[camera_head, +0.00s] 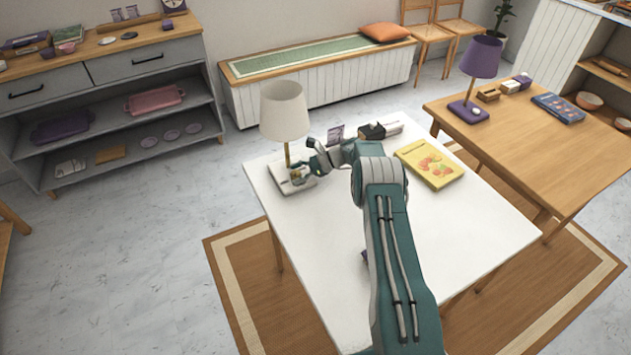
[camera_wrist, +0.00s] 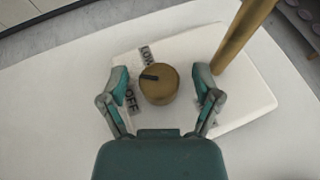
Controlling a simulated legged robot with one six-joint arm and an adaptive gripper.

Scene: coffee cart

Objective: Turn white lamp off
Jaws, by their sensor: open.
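The white lamp (camera_head: 284,112) stands at the far left of the white table, with a white shade, a brass stem (camera_wrist: 240,38) and a flat white base (camera_wrist: 245,95). On the base is a round brass knob (camera_wrist: 159,84) with a dark pointer line toward the left. Labels beside it include "OFF" (camera_wrist: 131,100) and a partly hidden one starting "LOW" (camera_wrist: 147,54). My gripper (camera_wrist: 161,86) is open, with one finger on each side of the knob and a visible gap to each. In the head view my gripper (camera_head: 298,172) is at the lamp base.
A yellow book (camera_head: 430,164) lies on the white table (camera_head: 470,230), right of my arm. A small card (camera_head: 335,134) and a dark object (camera_head: 378,131) are behind my wrist. A purple lamp (camera_head: 481,62) stands on the wooden table at right. The white table's front right is clear.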

